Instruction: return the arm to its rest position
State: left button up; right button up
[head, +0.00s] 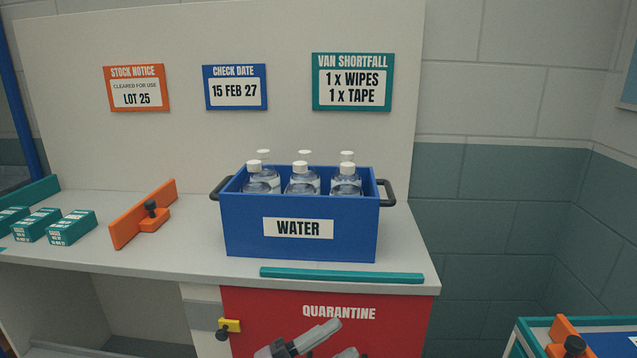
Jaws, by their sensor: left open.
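My left gripper (342,338) shows at the bottom edge of the head view, in front of the red quarantine front (390,315). Its grey fingers are apart, with nothing seen between them. The rest of my left arm is cut off by the picture's lower edge. My right gripper is not in view.
A blue WATER crate (240,232) with several bottles stands on the grey counter (150,262), behind a teal strip (340,275). An orange divider (143,215) and several teal boxes (72,228) are at left. A teal-edged container (528,338) is at lower right.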

pick_arm(q)
jog(key=s+a+f+n+t+y, duration=0.2)
jog(key=s+a+f+n+y, duration=0.2)
jog(key=a+f+n+y, duration=0.5)
jog(key=s+a+f+n+t+y, duration=0.2)
jog(key=s+a+f+n+y, duration=0.4)
jog(key=a+f+n, duration=0.4)
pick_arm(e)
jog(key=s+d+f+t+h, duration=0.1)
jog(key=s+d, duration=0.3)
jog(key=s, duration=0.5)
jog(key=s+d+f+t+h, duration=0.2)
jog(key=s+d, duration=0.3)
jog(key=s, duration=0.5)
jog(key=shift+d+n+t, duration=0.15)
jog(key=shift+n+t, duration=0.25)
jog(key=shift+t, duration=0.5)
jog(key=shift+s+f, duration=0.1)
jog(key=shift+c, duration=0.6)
pick_arm(q)
jog(key=s+a+f+n+g+y, duration=0.2)
jog(key=s+a+f+n+g, duration=0.1)
jog(key=s+f, duration=0.3)
jog(key=shift+s, duration=0.65)
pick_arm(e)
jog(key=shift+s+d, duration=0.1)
